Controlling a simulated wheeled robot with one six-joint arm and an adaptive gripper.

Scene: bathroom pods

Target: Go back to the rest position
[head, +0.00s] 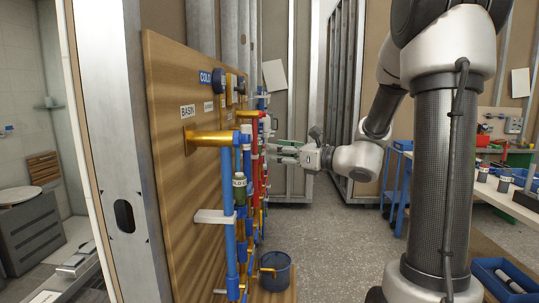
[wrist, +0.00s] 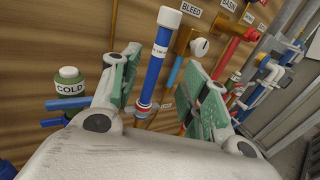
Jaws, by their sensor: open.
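My gripper (head: 282,150) is open in the head view, at the end of my arm, close to the right side of the pipe panel. In the wrist view my gripper (wrist: 168,88) shows two spread green-padded fingers. A blue pipe with a white cap and a label (wrist: 158,60) shows in the gap between them. I cannot tell whether it stands between the fingers or beyond them; neither finger visibly grips it. A green bottle-shaped part labelled COLD (wrist: 70,88) is left of the left finger.
The wooden panel (head: 165,100) carries blue, red and yellow pipes. A dark blue bucket (head: 275,272) stands below them. A blue cart (head: 397,180) and a workbench (head: 508,196) with trays are on the right. The grey floor (head: 330,240) between is clear.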

